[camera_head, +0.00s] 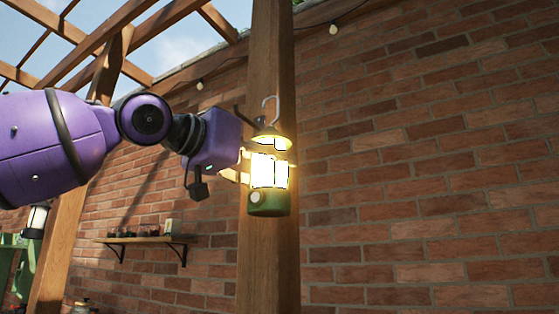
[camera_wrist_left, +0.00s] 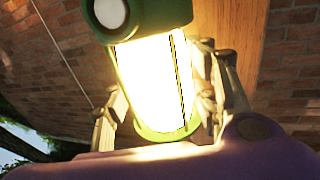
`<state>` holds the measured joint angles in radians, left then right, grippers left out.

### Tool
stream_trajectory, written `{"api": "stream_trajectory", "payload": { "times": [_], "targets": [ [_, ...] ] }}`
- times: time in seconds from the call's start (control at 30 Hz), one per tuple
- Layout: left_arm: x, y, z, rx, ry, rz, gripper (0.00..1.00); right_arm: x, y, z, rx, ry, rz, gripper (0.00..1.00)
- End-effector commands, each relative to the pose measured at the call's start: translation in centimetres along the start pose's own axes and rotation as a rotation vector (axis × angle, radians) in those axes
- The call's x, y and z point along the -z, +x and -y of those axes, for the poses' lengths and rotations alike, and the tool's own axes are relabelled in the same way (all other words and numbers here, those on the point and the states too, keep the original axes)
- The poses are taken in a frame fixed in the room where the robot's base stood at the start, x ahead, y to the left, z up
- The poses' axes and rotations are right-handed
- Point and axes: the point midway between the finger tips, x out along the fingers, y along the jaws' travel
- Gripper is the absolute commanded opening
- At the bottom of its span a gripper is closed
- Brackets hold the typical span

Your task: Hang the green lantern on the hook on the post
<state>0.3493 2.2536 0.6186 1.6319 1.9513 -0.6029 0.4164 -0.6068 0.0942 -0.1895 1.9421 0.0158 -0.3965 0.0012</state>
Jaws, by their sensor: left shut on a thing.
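The green lantern (camera_head: 268,203) is lit and upright in front of the wooden post (camera_head: 272,50), with a green base and a bright glass body. A silver open hook (camera_head: 277,108) rises from its cap. A short dark piece (camera_head: 243,117), perhaps the post's hook, shows just left of the silver hook; I cannot tell whether they touch. My left gripper (camera_head: 262,170) is shut around the lantern's glass body from the left. In the left wrist view the lantern (camera_wrist_left: 150,75) sits between the fingers (camera_wrist_left: 165,95), glare hiding detail. My right gripper is not in view.
A brick wall (camera_head: 420,200) stands behind the post. A shelf (camera_head: 145,239) with small pots is on the wall at lower left. Another lit lantern (camera_head: 36,220) is at far left. Wooden beams and a string of bulbs (camera_head: 333,29) run overhead. Right of the post looks clear.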

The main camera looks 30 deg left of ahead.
Motion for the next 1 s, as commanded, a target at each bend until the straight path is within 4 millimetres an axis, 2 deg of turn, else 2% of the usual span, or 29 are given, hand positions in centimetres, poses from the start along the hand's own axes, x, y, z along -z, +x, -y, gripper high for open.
{"api": "stream_trajectory", "payload": {
  "times": [0.17, 0.8, 1.0],
  "targets": [
    [0.2, -0.5, 1.4, -0.001, -0.002, -0.005, 0.11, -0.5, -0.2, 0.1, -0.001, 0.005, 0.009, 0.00],
    [0.2, -1.7, 6.2, 0.000, -0.002, -0.005, 0.11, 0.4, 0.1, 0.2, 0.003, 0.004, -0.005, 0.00],
    [-1.1, -1.8, 6.2, -0.001, 0.000, -0.005, 0.11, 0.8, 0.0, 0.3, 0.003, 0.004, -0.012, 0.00]
  ]
}}
